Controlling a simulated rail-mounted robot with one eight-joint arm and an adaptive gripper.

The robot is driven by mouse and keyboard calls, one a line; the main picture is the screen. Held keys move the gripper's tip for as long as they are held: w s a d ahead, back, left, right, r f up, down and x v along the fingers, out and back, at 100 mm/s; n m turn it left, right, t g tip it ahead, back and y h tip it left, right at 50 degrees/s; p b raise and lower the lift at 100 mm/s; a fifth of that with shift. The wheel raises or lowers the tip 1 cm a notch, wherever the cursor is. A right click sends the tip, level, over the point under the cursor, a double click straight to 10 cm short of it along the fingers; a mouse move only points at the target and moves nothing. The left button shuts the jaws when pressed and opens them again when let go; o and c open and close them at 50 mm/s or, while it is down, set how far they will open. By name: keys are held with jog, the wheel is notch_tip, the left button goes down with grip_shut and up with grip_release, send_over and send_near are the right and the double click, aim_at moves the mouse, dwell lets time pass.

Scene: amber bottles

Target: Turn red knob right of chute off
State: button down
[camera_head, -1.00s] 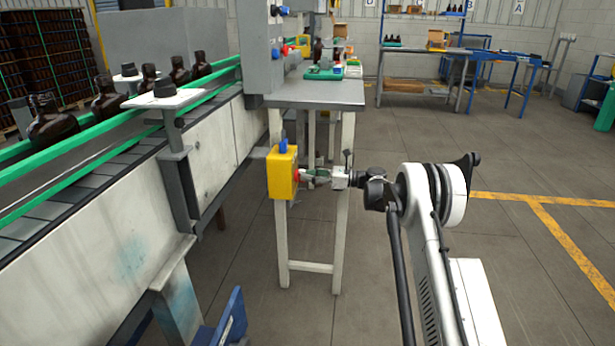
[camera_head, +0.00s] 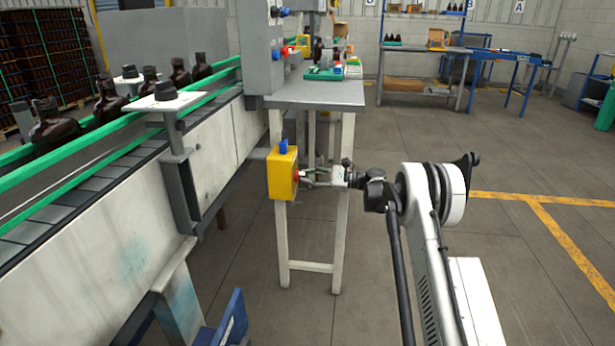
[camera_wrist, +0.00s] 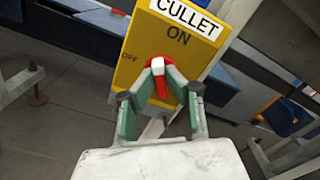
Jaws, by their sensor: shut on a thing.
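The red knob (camera_wrist: 160,88) is on the front of a yellow switch box labelled CULLET (camera_wrist: 150,35). The knob's white mark points up in the wrist view, between the words OFF on the left and ON at upper right. My gripper (camera_wrist: 159,82) is shut on the knob, with a green-padded finger on each side. In the head view the yellow box (camera_head: 282,175) hangs by the white table leg, and my gripper (camera_head: 308,175) meets its right face. The knob is mostly hidden there. I cannot make out a chute.
A conveyor (camera_head: 150,170) with green rails and dark bottles runs along the left. A grey-topped table (camera_head: 315,95) stands behind the box. The floor at right is open.

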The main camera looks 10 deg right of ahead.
jog(key=n, duration=1.1)
jog(key=shift+s+f, duration=0.1)
jog(key=shift+f, duration=0.1)
dwell(0.4)
jog(key=c, duration=1.8)
grip_release()
jog(key=v, duration=1.2)
